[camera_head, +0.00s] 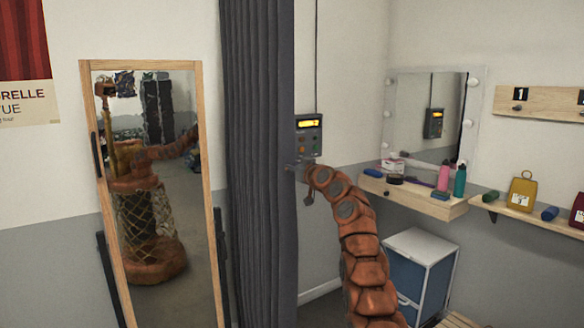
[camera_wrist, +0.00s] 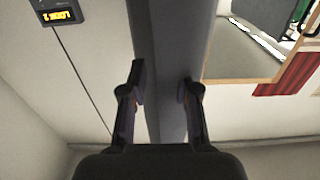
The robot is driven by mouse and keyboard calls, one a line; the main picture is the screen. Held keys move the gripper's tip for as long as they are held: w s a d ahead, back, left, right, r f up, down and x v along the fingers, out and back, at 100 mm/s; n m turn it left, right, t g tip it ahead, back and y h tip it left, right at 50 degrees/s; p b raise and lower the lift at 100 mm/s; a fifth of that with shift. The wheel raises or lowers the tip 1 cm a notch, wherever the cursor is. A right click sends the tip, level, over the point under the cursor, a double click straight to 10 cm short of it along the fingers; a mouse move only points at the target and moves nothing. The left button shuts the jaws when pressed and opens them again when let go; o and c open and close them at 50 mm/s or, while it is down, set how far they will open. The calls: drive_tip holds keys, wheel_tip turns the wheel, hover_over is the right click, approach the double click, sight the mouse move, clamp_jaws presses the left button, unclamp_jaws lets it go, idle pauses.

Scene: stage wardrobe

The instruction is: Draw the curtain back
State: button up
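The dark grey curtain (camera_head: 260,150) hangs in long vertical folds in the middle of the head view, gathered in a narrow strip. My gripper (camera_head: 298,166) is at its right edge, at about the height of the wall panel's lower end. In the wrist view the curtain (camera_wrist: 172,40) is a grey band running beyond and between my two fingers. My gripper (camera_wrist: 161,85) is open there, with a clear gap between the fingertips. I cannot tell whether either finger touches the cloth. The curtain's top and bottom ends are out of the head view.
A wood-framed standing mirror (camera_head: 206,180) is close to the curtain's left. A control panel (camera_head: 309,133) with a lit display is just right of the curtain. Further right are a vanity shelf (camera_head: 420,203), a blue-and-white cabinet (camera_head: 418,268) and a wall shelf (camera_head: 530,215) with small items.

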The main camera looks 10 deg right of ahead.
drive_tip(key=shift+s, duration=0.15)
idle(0.3)
drive_tip(key=v, duration=1.1)
drive_tip(key=shift+s+d, duration=0.15)
drive_tip(key=shift+s, duration=0.15)
idle(1.1)
drive_tip(key=shift+f, duration=0.1)
